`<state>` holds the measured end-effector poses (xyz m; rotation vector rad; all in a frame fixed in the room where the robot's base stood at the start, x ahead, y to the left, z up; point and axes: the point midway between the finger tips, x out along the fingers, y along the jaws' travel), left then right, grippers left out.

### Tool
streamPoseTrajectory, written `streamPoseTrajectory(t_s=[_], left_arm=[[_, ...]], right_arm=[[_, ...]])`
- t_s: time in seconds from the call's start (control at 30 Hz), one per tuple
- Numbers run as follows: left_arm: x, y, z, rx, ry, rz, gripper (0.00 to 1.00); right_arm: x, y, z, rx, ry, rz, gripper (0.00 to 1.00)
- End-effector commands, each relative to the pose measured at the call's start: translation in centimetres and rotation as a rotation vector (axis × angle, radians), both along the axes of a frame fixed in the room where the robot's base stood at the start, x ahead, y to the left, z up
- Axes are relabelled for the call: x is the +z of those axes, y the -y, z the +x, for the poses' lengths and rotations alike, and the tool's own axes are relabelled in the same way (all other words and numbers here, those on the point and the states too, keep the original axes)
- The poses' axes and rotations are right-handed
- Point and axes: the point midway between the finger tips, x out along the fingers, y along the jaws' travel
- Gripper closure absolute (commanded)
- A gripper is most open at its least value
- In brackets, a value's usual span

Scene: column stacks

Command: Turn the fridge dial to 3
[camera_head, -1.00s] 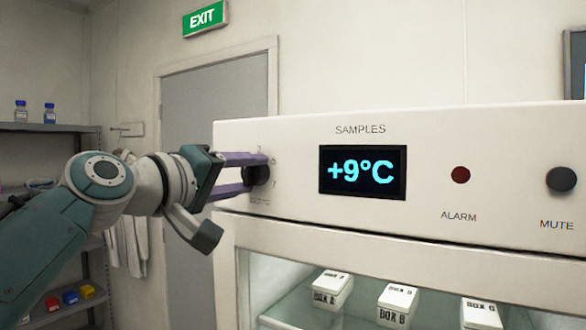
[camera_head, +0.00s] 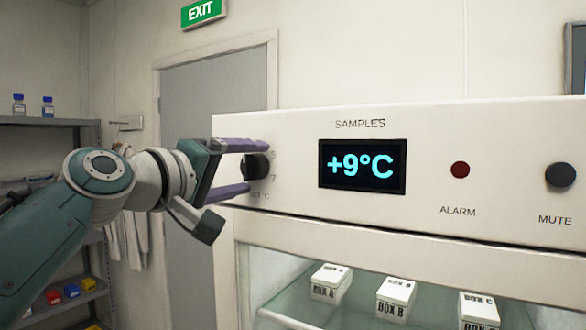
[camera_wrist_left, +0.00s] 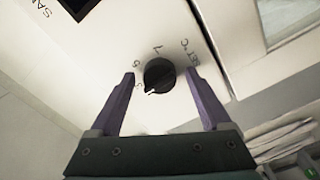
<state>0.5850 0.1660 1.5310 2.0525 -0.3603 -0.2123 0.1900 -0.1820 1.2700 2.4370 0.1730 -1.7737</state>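The fridge dial (camera_head: 256,166) is a round black knob at the left end of the white panel, beside small printed numbers. My left gripper (camera_head: 258,167) is open, its purple fingers above and below the dial. In the left wrist view the dial (camera_wrist_left: 160,72) sits between the fingertips (camera_wrist_left: 160,75), with a gap on both sides. Its white pointer is at the lower left, near a small mark that looks like a 3. The display (camera_head: 362,166) reads +9°C. My right gripper is not in view.
The panel also carries a red alarm light (camera_head: 460,170) and a black mute knob (camera_head: 560,175). Below, white boxes (camera_head: 331,282) stand behind the fridge glass. A shelf (camera_head: 60,123) with bottles is at the far left.

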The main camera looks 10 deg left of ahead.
Motion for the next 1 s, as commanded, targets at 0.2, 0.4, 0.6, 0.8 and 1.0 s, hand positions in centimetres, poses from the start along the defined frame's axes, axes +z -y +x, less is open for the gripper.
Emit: streamPoseTrajectory(t_s=[0.2,0.4,0.6,0.8,1.0], left_arm=[[0.0,0.0,0.0,0.0,0.001,0.002,0.17],[-0.2,-0.4,-0.9,0.0,0.001,0.004,0.17],[-0.4,-1.4,-3.7,0.002,0.003,0.004,0.17],[-0.3,-2.5,-6.8,0.001,0.002,0.005,0.17],[-0.2,-3.2,-8.9,0.001,0.001,0.002,0.17]], right_arm=[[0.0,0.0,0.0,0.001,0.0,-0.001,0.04],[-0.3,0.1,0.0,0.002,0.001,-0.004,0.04],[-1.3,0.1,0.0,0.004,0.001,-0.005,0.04],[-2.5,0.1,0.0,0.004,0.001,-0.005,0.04],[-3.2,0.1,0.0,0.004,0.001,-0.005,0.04]])
